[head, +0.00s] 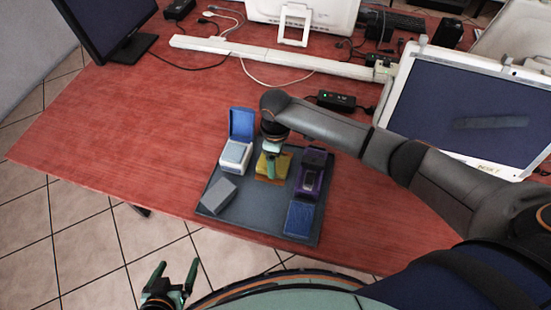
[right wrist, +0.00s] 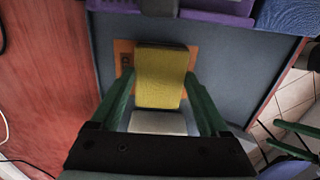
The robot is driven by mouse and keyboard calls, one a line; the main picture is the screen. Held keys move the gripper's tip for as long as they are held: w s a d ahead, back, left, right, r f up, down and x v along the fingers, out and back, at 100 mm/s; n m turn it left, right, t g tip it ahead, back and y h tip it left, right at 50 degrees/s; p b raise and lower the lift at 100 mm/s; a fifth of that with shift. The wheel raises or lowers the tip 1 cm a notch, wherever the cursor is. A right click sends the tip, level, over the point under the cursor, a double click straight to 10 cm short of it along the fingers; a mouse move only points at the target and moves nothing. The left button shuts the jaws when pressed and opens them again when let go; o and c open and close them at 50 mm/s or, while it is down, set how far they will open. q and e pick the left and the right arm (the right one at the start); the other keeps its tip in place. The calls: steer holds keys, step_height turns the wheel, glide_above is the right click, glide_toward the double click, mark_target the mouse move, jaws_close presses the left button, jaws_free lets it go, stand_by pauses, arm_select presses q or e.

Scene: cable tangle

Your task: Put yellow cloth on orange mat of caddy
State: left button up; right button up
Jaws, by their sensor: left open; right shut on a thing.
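The yellow cloth (right wrist: 160,82) is a block-like folded piece between the green fingers of my right gripper (right wrist: 160,75), which is shut on it. In the head view the cloth (head: 262,163) and right gripper (head: 271,164) are over the orange mat (head: 270,181). The mat's edges (right wrist: 124,58) show around the cloth in the right wrist view. I cannot tell whether the cloth touches the mat. The mat lies in the dark grey caddy (head: 255,207). My left gripper (head: 174,272) is open and empty, off the table's front edge.
In the caddy, a white box with a raised blue lid (head: 241,125) stands left of the mat, a purple holder (head: 311,181) right. A grey block (head: 219,194) and blue block (head: 299,218) lie nearer. Monitors and cables are at the back; the table's left is clear.

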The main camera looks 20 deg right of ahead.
steer(key=shift+f, duration=0.15)
steer(key=o, duration=1.1)
steer(key=shift+c, duration=0.2)
step_height(320, 180, up, 12)
steer(key=p, duration=0.1)
